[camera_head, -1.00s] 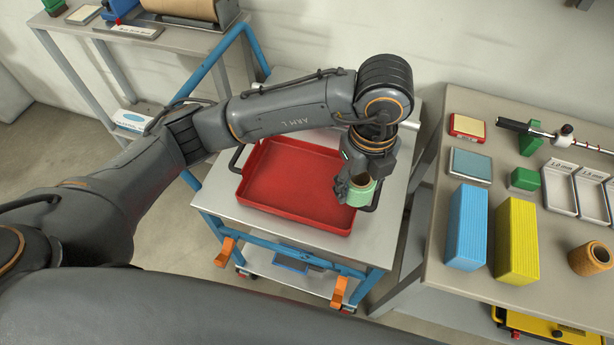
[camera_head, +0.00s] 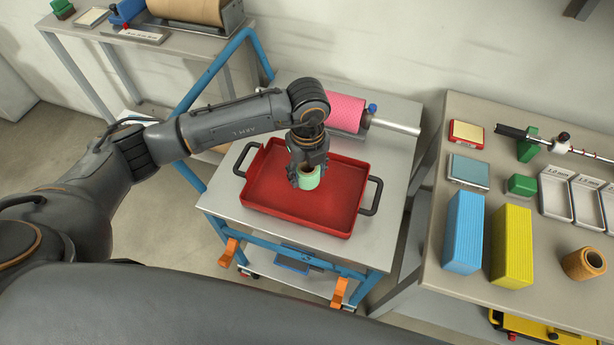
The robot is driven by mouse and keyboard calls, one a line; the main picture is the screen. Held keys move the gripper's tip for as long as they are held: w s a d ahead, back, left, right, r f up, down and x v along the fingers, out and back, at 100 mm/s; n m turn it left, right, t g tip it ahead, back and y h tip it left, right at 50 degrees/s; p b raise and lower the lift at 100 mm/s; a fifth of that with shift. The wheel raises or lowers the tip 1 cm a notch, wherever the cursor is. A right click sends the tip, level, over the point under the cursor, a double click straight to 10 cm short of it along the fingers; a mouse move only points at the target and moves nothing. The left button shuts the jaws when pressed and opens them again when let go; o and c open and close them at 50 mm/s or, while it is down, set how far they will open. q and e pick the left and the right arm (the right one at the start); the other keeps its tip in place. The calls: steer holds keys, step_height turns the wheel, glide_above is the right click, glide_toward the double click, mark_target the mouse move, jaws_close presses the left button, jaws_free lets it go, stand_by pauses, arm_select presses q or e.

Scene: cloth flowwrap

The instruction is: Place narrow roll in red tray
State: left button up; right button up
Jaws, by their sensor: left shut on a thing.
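The narrow roll (camera_head: 309,182) is a small pale green roll with a brown core. My left gripper (camera_head: 308,174) is shut on it, coming down from above. The roll is over the middle of the red tray (camera_head: 337,218); I cannot tell whether it touches the tray floor. The red tray has black handles at both ends and lies on a grey-topped cart. The gripper and wrist hide part of the tray's back side. My right gripper is not in view.
A pink roll on a metal bar (camera_head: 347,112) lies behind the tray. On the right table (camera_head: 410,282) stand a blue block (camera_head: 464,232), a yellow block (camera_head: 512,246) and an orange-brown roll (camera_head: 583,263). The tray around the held roll looks empty.

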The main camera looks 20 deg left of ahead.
mark_target(307, 180)
arm_select(q)
step_height(307, 180, down, 2)
steer(key=shift+a+f+p, duration=0.1)
steer(key=shift+f+p, duration=0.15)
steer(key=shift+p, duration=0.1)
steer(key=shift+f, duration=0.3)
steer(key=shift+f, duration=0.2)
steer(key=o, duration=1.2)
steer(key=shift+c, duration=0.2)
